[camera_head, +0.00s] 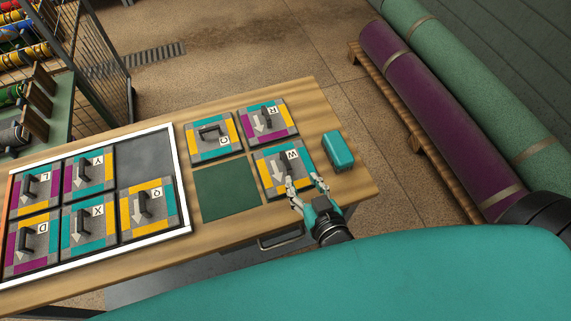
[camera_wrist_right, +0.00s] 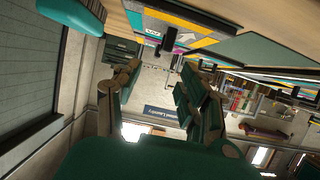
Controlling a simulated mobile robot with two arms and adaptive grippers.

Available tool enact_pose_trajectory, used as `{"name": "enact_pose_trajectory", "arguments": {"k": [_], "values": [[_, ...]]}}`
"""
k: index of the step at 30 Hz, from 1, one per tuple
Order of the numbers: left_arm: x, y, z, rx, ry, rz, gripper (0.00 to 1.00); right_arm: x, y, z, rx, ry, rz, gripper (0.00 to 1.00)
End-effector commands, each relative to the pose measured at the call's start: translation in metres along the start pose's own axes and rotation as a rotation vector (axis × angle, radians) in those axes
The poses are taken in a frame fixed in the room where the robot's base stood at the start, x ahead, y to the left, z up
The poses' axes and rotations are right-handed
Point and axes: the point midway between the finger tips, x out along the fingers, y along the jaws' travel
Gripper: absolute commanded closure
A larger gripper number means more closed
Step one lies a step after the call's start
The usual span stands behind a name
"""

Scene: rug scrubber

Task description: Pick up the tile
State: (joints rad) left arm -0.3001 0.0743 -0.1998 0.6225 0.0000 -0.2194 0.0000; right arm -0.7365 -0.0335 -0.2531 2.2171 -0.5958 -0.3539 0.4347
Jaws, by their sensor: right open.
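Tile W (camera_head: 270,174), teal and yellow with a grey centre, an arrow and a dark handle, lies on the wooden table. My right gripper (camera_head: 305,188) is open and empty at its near right corner, with one fingertip close to or over the tile's edge. I cannot tell if it touches. In the right wrist view a tile (camera_wrist_right: 205,35) with a dark handle shows beyond the open fingers (camera_wrist_right: 160,92). Tile R (camera_head: 262,120) and tile G (camera_head: 213,135) lie behind tile W. My left gripper is out of view.
A white-framed tray (camera_head: 185,200) at the left holds several lettered tiles; one dark cell (camera_head: 145,158) is empty. A green square (camera_head: 228,190) lies left of tile W, and a teal box (camera_head: 338,150) stands right of it. Rolled rugs (camera_head: 430,110) lie at the right.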

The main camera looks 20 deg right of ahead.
Motion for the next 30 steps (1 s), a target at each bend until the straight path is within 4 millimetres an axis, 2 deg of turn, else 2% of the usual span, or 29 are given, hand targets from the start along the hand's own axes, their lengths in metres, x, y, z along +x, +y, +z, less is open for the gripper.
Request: {"name": "enact_pose_trajectory", "arguments": {"k": [3,7,14,23,30], "values": [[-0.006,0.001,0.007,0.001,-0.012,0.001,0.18,0.026,0.0,-0.003,-0.001,0.004,-0.001,0.58],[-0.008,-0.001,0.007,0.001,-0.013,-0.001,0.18,0.046,0.0,-0.002,0.001,0.001,0.0,0.58],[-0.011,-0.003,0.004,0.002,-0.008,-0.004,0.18,0.063,-0.002,-0.001,0.001,0.001,0.0,0.58],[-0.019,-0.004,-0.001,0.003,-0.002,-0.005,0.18,0.104,-0.007,-0.001,0.0,0.001,-0.001,0.58],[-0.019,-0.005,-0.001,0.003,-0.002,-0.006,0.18,0.109,-0.007,0.0,0.002,0.0,-0.001,0.58]]}}
